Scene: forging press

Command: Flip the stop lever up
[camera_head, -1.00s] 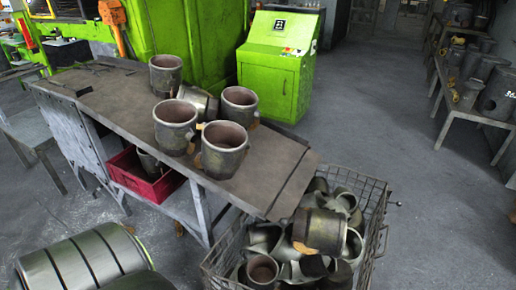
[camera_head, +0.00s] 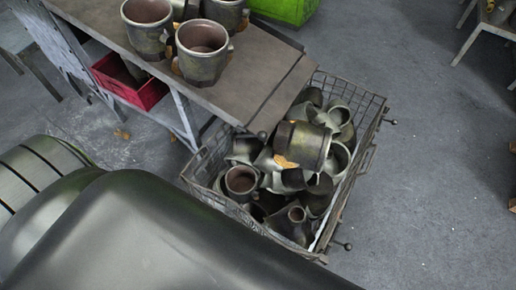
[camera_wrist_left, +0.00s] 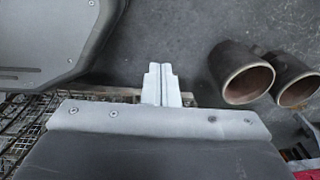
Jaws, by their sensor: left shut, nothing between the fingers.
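No stop lever can be made out in either current view. My left gripper (camera_wrist_left: 162,85) shows in the left wrist view as two pale fingers pressed together, shut and empty. It is over a dark grey surface, to the left of two metal pipe fittings (camera_wrist_left: 240,78) and apart from them. In the head view the left gripper is not visible; a large dark part of my own arm fills the lower left. My right gripper is in neither view.
A wire crate (camera_head: 205,168) full of metal fittings (camera_head: 310,143) stands at centre. The workbench (camera_head: 262,62) bears several fittings, with a red bin (camera_head: 148,95) below. A green cabinet (camera_head: 285,9) shows at the top edge.

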